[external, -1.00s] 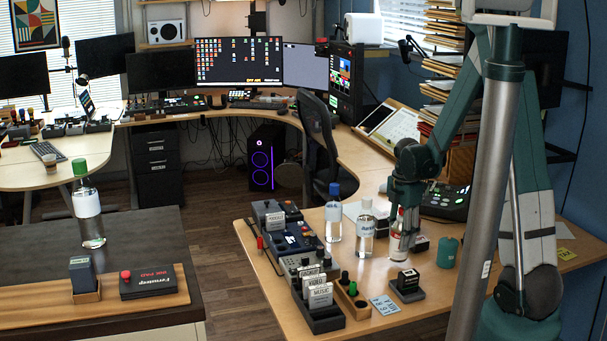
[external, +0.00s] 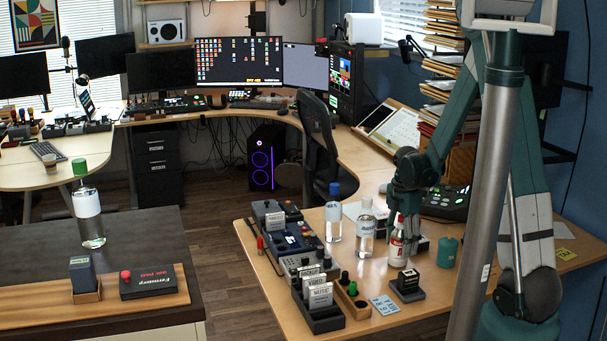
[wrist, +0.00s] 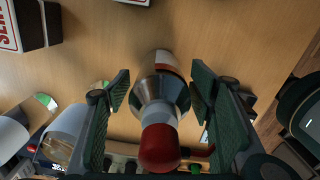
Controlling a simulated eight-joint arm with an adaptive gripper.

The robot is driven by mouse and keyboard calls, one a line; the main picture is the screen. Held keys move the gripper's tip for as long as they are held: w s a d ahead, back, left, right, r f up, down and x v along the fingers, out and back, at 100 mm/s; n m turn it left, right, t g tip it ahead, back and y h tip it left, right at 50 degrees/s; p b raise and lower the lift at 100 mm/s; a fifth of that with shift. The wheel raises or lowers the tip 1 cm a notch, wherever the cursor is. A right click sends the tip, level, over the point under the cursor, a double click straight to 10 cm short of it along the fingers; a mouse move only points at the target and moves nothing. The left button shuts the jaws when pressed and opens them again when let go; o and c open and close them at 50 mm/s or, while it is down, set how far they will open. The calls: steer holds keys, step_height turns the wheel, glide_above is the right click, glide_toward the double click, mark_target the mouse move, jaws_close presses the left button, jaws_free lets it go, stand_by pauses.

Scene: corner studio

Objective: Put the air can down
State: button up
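The air can (external: 397,250), a small white can with red on its label, stands upright on the wooden desk (external: 375,275). In the wrist view the can (wrist: 160,100) shows its red cap and shiny metal shoulder between my two fingers. My gripper (external: 408,222) is just above and around the can's upper part in the external view. It is open, with a visible gap on each side of the can (wrist: 160,90). The can's base is partly hidden in the wrist view.
A blue-capped bottle (external: 333,222) and a white-capped bottle (external: 366,232) stand left of the can. A dark green cylinder (external: 447,253) is to its right, and a black block on a stand (external: 407,286) is in front. Racks of devices (external: 318,297) line the desk's left side.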

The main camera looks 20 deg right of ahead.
mark_target(402, 216)
steer(key=shift+r, duration=0.25)
step_height(402, 216, up, 12)
steer(key=shift+f+p, duration=0.15)
steer(key=shift+p, duration=0.95)
stand_by(0.5)
steer(key=shift+s+a+r+m, duration=0.15)
steer(key=shift+s+r+m, duration=0.15)
steer(key=shift+r, duration=0.3)
steer(key=s+a+r+m+t, duration=0.3)
steer(key=s+r+m, duration=0.6)
steer(key=s, duration=0.2)
steer(key=s+a+r+m+t, duration=0.3)
steer(key=s+r+m+t, duration=0.1)
steer(key=s+r+m, duration=0.5)
steer(key=shift+s+a+r+m, duration=0.2)
steer(key=shift+s+m, duration=0.6)
steer(key=shift+s, duration=0.5)
